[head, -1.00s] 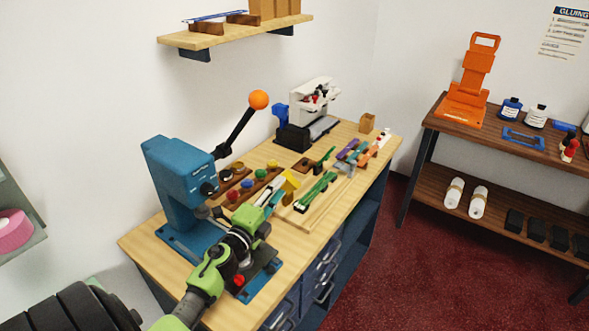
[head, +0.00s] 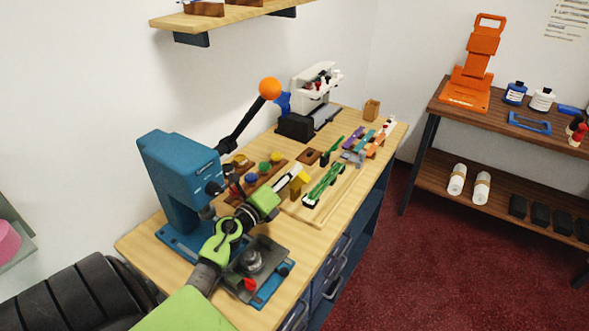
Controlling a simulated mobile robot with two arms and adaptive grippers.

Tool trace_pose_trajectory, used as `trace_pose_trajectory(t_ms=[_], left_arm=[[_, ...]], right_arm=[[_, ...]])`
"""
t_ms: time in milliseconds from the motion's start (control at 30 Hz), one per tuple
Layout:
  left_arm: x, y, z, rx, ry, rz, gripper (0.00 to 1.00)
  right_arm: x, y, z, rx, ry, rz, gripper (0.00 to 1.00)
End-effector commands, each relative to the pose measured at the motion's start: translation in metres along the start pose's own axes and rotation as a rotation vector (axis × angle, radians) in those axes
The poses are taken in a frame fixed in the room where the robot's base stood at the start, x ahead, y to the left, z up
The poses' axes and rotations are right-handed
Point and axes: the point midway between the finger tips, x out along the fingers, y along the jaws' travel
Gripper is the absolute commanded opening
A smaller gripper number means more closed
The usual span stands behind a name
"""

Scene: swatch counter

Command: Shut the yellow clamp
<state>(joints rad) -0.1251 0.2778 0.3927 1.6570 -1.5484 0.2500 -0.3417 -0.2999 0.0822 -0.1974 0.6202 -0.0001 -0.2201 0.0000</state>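The yellow clamp (head: 299,184) is on the near end of the wooden board (head: 317,217), just left of a green clamp (head: 322,184). Only a small yellow part shows; my gripper covers the rest, so its lever position is unclear. My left gripper (head: 290,176), with a green body, reaches over the bench from the lower left. Its fingertips are at or right beside the yellow part; I cannot tell whether they touch it, or how far apart they are. My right gripper is not in view.
A blue press (head: 180,180) with an orange-knobbed lever (head: 270,88) stands left of my gripper. Several coloured knobs sit on a strip behind it. More clamps lie farther along the bench, before a white machine (head: 315,85). A dark shelf (head: 470,115) stands at right.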

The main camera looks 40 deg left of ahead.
Motion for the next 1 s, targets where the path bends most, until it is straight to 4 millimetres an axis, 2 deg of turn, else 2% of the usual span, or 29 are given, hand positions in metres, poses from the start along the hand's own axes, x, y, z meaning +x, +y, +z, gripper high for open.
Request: trace_pose_trajectory(t_ms=[200,567,667,700,1000], left_arm=[[0.021,0.000,0.000,0.001,0.000,-0.001,0.28],[0.025,0.000,0.000,0.000,0.001,0.000,0.28],[0.025,0.000,0.000,0.000,0.001,0.000,0.02],[0.025,0.000,0.000,0.000,0.001,0.000,0.00],[0.025,0.000,-0.001,0.015,0.001,0.001,0.00]], right_arm=[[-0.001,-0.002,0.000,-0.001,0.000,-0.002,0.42],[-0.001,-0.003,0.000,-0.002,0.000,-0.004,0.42],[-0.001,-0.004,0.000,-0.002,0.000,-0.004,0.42],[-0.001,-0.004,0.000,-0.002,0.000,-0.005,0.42],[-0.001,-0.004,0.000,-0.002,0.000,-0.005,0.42]])
